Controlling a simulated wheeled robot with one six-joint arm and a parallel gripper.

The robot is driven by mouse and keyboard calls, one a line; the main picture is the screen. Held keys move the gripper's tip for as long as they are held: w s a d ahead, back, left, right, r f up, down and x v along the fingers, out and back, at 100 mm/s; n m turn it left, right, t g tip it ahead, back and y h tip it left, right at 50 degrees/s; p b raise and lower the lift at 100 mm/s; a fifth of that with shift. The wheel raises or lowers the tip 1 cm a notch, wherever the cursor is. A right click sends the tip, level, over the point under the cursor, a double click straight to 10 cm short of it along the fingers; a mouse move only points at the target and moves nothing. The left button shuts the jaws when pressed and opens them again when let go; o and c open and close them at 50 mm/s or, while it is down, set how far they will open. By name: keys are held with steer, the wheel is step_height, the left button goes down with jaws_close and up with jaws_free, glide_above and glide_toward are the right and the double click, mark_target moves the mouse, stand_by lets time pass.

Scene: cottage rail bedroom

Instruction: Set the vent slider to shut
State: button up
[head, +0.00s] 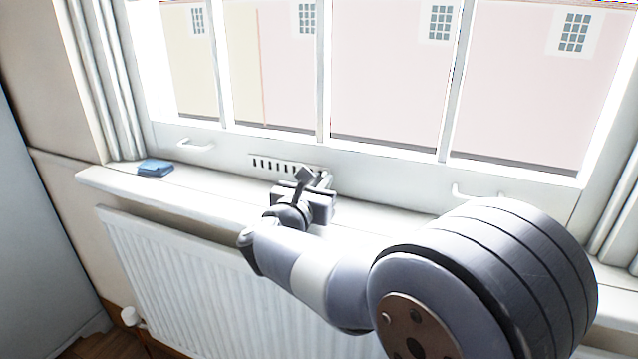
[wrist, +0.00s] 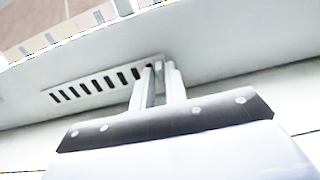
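The vent (head: 284,164) is a pale plate with a row of dark slots, set in the window frame's bottom rail above the sill. In the wrist view, the vent (wrist: 100,84) shows several dark, uncovered slots to the left of my fingers. My gripper (head: 314,177) is at the vent's right end and covers part of it. In the wrist view, my gripper (wrist: 160,70) has its two fingers a small gap apart. A small pale piece, seemingly the slider knob (wrist: 159,71), shows between the fingertips. I cannot tell whether the fingers press on it.
The white sill (head: 215,200) runs below the window, with a white radiator (head: 175,275) under it. A small blue folded item (head: 155,168) lies on the sill at left. White window handles (head: 196,146) stick out on either side of the vent.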

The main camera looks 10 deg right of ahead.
mark_target(313, 172)
jaws_close()
steer(key=shift+w+a+p, duration=0.3)
steer(key=shift+w+a, duration=0.15)
steer(key=shift+a, duration=0.2)
steer(key=shift+w+a+p, duration=0.25)
steer(key=shift+w+a, duration=0.15)
steer(key=shift+a, duration=0.2)
steer(key=shift+o, duration=1.9)
jaws_free()
steer(key=p+v, duration=0.1)
steer(key=v, duration=0.9)
steer(key=shift+s+a, duration=0.25)
steer(key=shift+s, duration=0.05)
